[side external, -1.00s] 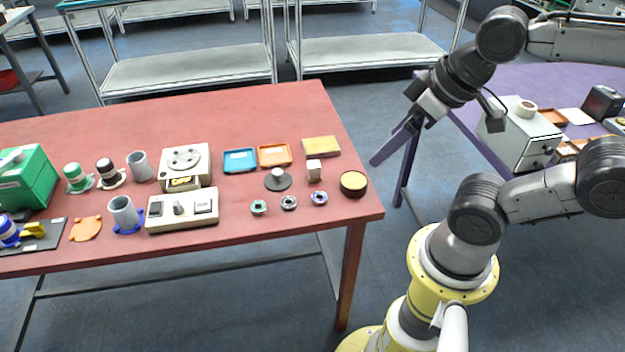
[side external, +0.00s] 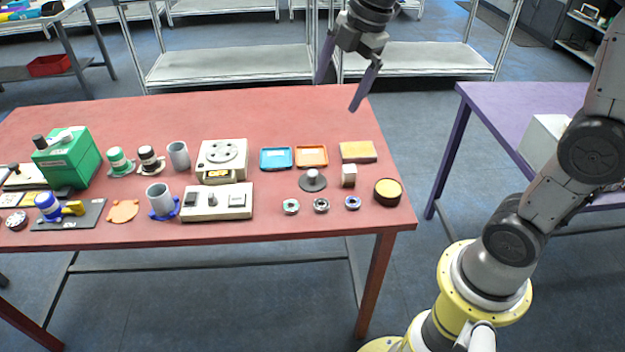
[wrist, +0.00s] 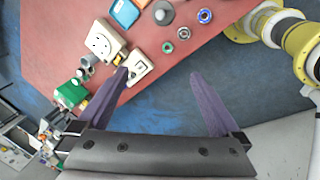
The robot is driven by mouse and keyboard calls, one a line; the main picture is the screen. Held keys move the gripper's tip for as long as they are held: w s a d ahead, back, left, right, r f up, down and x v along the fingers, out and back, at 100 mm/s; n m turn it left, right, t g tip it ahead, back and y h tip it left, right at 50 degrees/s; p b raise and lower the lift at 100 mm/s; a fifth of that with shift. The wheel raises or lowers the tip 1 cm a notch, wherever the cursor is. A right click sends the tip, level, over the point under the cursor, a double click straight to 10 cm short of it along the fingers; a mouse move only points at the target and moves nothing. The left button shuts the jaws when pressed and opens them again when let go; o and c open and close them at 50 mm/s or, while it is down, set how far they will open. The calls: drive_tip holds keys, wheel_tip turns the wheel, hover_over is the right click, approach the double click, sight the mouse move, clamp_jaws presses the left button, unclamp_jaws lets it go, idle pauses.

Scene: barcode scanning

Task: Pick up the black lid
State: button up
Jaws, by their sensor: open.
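The black lid (side external: 313,183) is a dark round disc with a pale grey knob on top. It lies on the red table, left of a small white block (side external: 349,175) and in front of an orange tray (side external: 312,156). In the wrist view the lid (wrist: 159,18) is near the top edge. My gripper (side external: 338,94) is open and empty, high above the back right part of the table, well apart from the lid. In the wrist view its two purple fingers (wrist: 160,75) are spread wide with nothing between them.
Several small rings (side external: 321,205) lie in front of the lid. A black round tub with yellow contents (side external: 388,192) stands at the right. A blue tray (side external: 276,158), a yellow block (side external: 358,151) and white devices (side external: 217,202) are nearby. The table's back strip (side external: 230,108) is clear.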

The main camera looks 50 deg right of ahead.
drive_tip(key=w+d+f+n+g, duration=0.1)
drive_tip(key=w+d+f+n, duration=0.1)
drive_tip(key=w+f, duration=0.4)
drive_tip(key=g, duration=0.1)
hover_over(312, 172)
wheel_tip(312, 172, down, 6)
drive_tip(key=r, duration=0.1)
drive_tip(key=shift+m+g+y, duration=0.4)
drive_tip(key=shift+m+g, duration=0.1)
drive_tip(key=shift+g, duration=0.2)
drive_tip(key=f, duration=1.3)
drive_tip(key=shift+s+d, duration=0.15)
drive_tip(key=shift+d, duration=0.2)
drive_tip(key=shift+a+f, duration=0.2)
drive_tip(key=shift+f, duration=1.25)
drive_tip(key=shift+a+f, duration=0.2)
drive_tip(key=shift+f, duration=1.25)
drive_tip(key=c, duration=1)
drive_tip(key=shift+r, duration=0.15)
